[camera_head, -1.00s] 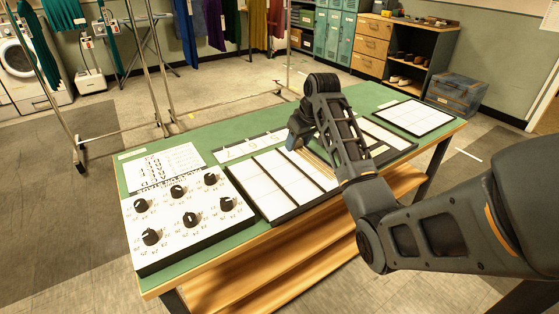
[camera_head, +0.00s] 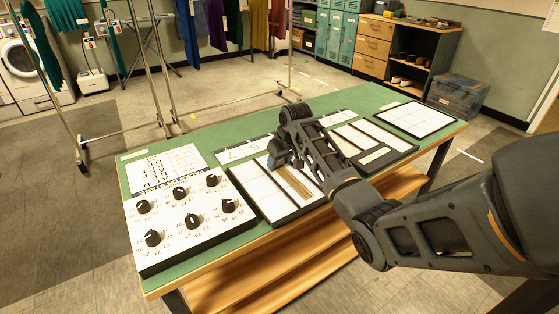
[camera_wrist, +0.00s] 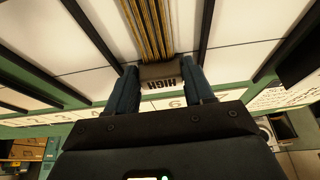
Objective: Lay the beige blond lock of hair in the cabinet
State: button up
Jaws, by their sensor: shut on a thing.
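The beige blond lock of hair (camera_head: 294,184) is a straight bundle of golden strands. It lies over the white compartments of the black-framed divided tray (camera_head: 266,207) on the table. My gripper (camera_head: 279,160) is shut on the lock's far end, at a band lettered "HIGH" (camera_wrist: 160,84) in the wrist view. There the strands (camera_wrist: 150,30) run away from my fingers, along one compartment between dark dividers. I cannot tell whether the lock touches the tray floor. Which piece is the cabinet is not clear.
A board with several black knobs (camera_head: 182,222) stands left on the green table (camera_head: 240,140). A second divided tray (camera_head: 372,150) and a gridded panel (camera_head: 416,118) lie to the right. Teal lockers (camera_head: 335,38) and a drawer unit (camera_head: 373,42) stand at the back. A metal rack stands behind the table.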

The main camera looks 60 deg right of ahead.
jog(key=shift+f, duration=0.15)
jog(key=o, duration=0.8)
